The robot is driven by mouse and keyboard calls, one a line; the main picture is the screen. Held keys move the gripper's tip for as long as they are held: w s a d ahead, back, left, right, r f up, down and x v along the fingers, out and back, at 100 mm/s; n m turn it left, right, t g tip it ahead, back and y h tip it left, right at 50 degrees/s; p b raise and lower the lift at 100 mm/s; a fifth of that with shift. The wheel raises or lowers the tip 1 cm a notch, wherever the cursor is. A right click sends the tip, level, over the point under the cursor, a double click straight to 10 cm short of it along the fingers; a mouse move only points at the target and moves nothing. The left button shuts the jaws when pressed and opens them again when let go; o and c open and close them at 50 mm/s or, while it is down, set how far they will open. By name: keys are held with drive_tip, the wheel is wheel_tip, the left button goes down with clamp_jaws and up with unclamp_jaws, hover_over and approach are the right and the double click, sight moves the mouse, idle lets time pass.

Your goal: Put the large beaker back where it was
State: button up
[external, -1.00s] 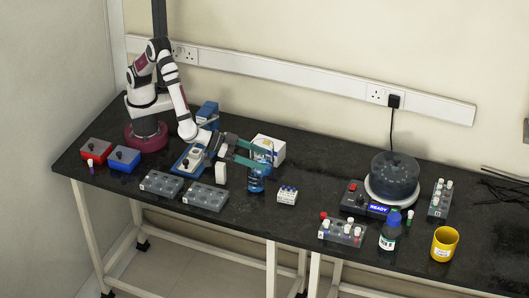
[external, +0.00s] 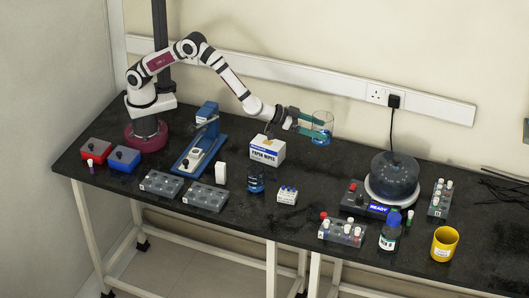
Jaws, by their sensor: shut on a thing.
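The large beaker (external: 323,121) is clear glass with some blue liquid low in it. My gripper (external: 316,126) has green fingers and is shut on the beaker. It holds the beaker upright, in the air above the back of the bench, to the right of the paper wipes box. A smaller container of dark blue liquid (external: 256,183) stands on the bench, below and to the left of my gripper. Nothing stands on top of it.
The paper wipes box (external: 267,151) stands behind the small blue container. A rack of small vials (external: 287,195) is to its right. The dark centrifuge (external: 394,177) stands further right. Bench between wipes box and centrifuge is clear.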

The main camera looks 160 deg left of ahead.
wheel_tip(320, 180, down, 15)
drive_tip(key=shift+a, duration=0.1)
idle(0.5)
drive_tip(key=o, duration=1.5)
drive_tip(key=shift+f, duration=0.1)
drive_tip(key=v, duration=1.2)
